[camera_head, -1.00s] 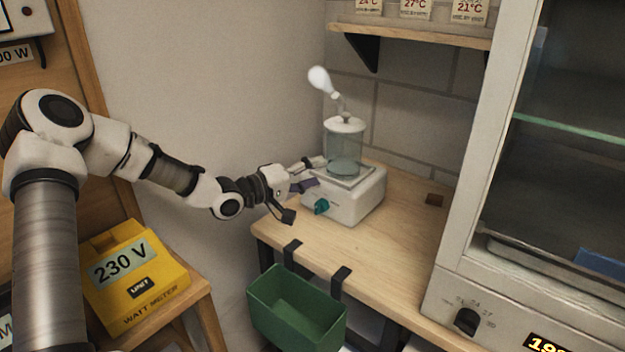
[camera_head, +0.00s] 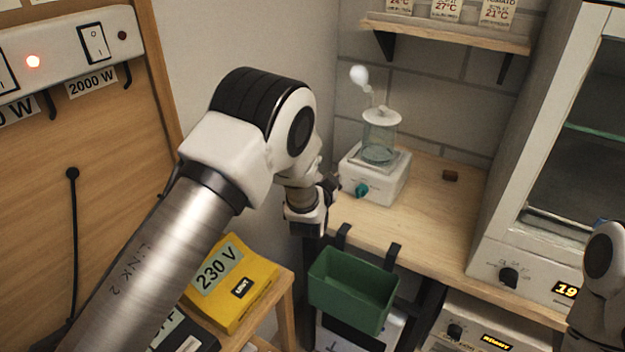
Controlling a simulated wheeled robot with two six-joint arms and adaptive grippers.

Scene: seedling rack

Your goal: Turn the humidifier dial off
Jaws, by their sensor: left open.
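The humidifier (camera_head: 388,188) is a white box with a clear jar (camera_head: 379,138) and lid on top, standing on the wooden bench. A white puff of mist (camera_head: 359,76) hangs above its spout. Its teal dial (camera_head: 361,190) is on the front face; its pointer setting is too small to read. My left gripper (camera_head: 333,187) is open and empty, just left of the dial and apart from it in the picture. The forearm partly hides the gripper. My right gripper is out of view; only part of that arm shows at the lower right.
A green bin (camera_head: 352,291) hangs on the bench's front edge. A glass-fronted cabinet with a black knob (camera_head: 509,277) stands at right. A yellow watt meter (camera_head: 232,285) is at lower left.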

